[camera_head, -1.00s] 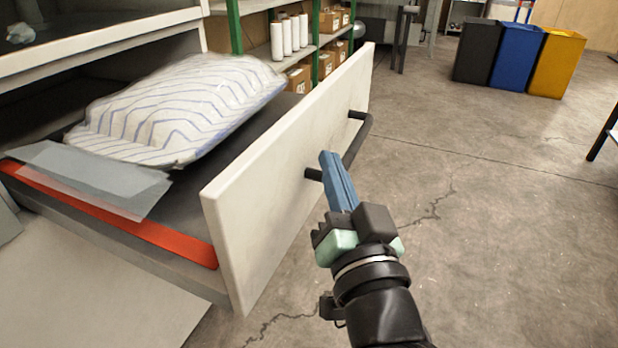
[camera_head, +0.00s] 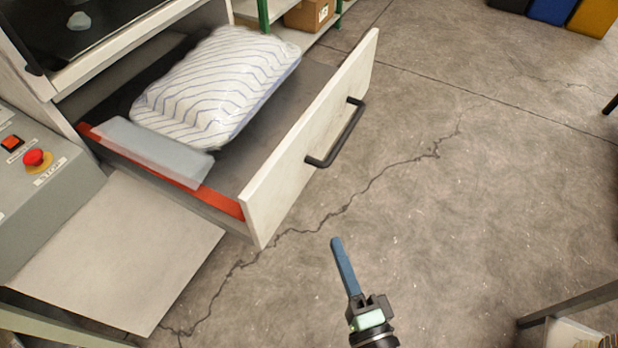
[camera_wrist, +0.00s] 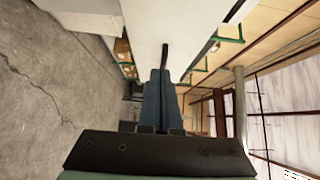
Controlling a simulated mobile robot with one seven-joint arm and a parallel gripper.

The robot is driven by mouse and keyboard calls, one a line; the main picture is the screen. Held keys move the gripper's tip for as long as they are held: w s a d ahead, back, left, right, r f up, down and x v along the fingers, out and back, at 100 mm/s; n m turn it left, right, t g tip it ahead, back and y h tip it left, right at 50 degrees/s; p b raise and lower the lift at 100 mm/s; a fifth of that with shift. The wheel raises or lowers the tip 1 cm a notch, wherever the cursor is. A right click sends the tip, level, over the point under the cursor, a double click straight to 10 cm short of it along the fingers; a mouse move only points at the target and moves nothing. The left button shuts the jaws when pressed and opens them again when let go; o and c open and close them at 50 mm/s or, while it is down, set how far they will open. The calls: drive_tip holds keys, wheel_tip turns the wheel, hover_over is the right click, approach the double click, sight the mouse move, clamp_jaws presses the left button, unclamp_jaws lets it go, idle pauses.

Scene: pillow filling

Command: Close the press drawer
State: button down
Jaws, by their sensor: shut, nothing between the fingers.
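The press drawer (camera_head: 312,133) is pulled out, with a white front panel and a black bar handle (camera_head: 337,134). A white pillow with blue stripes (camera_head: 218,85) lies inside it. A grey flat piece (camera_head: 152,147) lies over the red strip (camera_head: 222,202) at the drawer's near side. My gripper (camera_head: 337,242) is shut and empty, its blue fingers together, in front of and below the drawer front, apart from the handle. In the wrist view my gripper (camera_wrist: 160,75) points towards a white panel (camera_wrist: 165,25), likely the drawer front, with a dark bar on it.
A grey control panel with a red stop button (camera_head: 37,158) stands at the left. A light flat panel (camera_head: 120,250) lies below the drawer. Shelving with a box (camera_head: 308,15) is behind. The concrete floor (camera_head: 470,200) right of the drawer is clear.

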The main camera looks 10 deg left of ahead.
approach(295, 179)
drive_tip(key=w+d, duration=0.1)
drive_tip(key=w, duration=0.3)
drive_tip(key=a, duration=0.1)
drive_tip(key=w+a+p, duration=0.1)
drive_tip(key=a, duration=0.1)
drive_tip(key=shift+r, duration=0.1)
drive_tip(key=shift+a, duration=0.35)
drive_tip(key=shift+w, duration=0.1)
